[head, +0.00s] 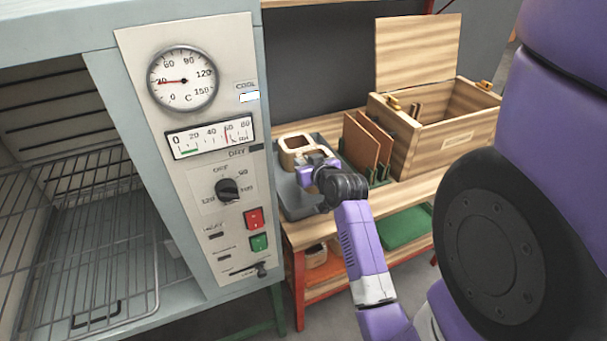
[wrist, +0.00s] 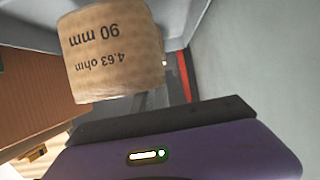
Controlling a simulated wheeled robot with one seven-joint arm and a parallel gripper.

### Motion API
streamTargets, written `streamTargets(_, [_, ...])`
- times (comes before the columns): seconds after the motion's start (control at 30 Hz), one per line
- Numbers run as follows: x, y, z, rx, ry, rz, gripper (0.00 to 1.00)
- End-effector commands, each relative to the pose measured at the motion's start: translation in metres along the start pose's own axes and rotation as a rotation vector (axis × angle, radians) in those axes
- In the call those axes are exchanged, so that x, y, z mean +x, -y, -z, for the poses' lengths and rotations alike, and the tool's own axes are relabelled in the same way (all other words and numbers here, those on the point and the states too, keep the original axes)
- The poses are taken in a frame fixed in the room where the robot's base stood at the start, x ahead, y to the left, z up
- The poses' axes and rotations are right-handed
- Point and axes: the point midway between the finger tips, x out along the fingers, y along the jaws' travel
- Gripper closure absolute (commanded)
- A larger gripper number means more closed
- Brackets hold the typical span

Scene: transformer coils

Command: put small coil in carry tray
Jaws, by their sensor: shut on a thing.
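The small coil (head: 290,158) is a tan, wrapped, squarish ring with an open middle. My gripper (head: 312,168) is shut on it, at its near right side. In the wrist view the coil (wrist: 112,50) fills the upper left, its label upside down, reading "90 mm" and "4.63 ohm". The dark grey carry tray (head: 293,203) lies on the wooden bench beneath the coil and gripper. I cannot tell whether the coil touches the tray floor. The fingertips are largely hidden in both views.
An oven with a control panel (head: 195,150) stands close at left. Brown boards (head: 367,145) stand in a rack right of the tray, and an open wooden box (head: 440,135) is beyond them. A green tray (head: 405,228) lies on the shelf below the bench (head: 310,232).

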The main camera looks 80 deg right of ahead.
Motion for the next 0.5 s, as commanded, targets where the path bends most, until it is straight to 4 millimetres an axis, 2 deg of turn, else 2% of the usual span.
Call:
streamTargets(0.3, [0.014, 0.0, -0.033, -0.001, -0.002, -0.001, 1.0])
streamTargets(0.5, [0.016, 0.0, -0.038, -0.001, -0.005, -0.001, 1.0])
